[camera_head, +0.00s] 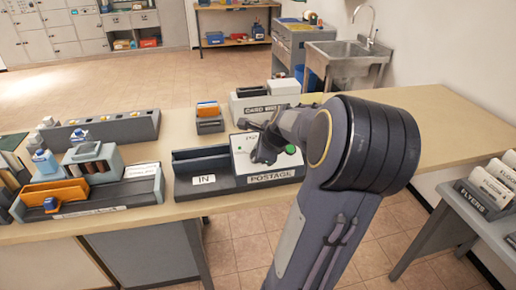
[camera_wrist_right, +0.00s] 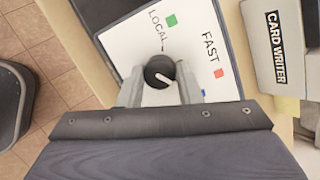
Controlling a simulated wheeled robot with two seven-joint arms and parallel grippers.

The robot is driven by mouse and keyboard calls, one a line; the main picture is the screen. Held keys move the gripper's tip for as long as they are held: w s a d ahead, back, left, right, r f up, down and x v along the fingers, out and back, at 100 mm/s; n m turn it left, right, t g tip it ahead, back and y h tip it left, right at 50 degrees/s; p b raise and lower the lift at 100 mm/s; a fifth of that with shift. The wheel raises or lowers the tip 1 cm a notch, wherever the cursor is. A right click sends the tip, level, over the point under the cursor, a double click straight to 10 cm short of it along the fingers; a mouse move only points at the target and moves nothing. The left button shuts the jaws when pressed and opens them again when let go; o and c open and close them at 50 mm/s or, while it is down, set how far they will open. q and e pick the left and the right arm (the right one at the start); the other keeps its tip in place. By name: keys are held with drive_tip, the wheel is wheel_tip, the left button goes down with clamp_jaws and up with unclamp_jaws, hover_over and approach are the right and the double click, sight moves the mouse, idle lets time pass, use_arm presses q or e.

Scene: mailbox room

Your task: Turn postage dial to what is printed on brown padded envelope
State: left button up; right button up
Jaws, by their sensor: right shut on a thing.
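The postage dial is a round black knob (camera_wrist_right: 160,72) with a white pointer mark, on a white panel (camera_wrist_right: 120,42). Its pointer slants to the lower right in the right wrist view. Blue marks farther down are partly hidden by my fingers. My right gripper (camera_wrist_right: 160,92) is shut on the knob, one finger on each side. In the head view it (camera_head: 262,143) is over the POSTAGE unit (camera_head: 272,177), and my arm hides part of the panel. I cannot make out a brown padded envelope for certain. My left gripper is not in view.
An IN tray (camera_head: 203,180) adjoins the POSTAGE unit on its left. A CARD WRITER box (camera_head: 250,108) stands behind. An organizer (camera_head: 120,195) with an orange-brown item (camera_head: 55,190) is at left. The table (camera_head: 440,110) is bare at right.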

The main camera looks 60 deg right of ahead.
drive_tip(key=shift+m, duration=0.5)
drive_tip(key=shift+p, duration=0.3)
drive_tip(key=o, duration=1)
drive_tip(key=shift+s, duration=0.1)
drive_tip(key=shift+c, duration=0.2)
drive_tip(key=p+v, duration=0.1)
drive_tip(key=v, duration=0.6)
drive_tip(key=shift+s+a+r+p, duration=0.2)
drive_tip(key=shift+r+p, duration=0.05)
drive_tip(key=shift+p, duration=0.05)
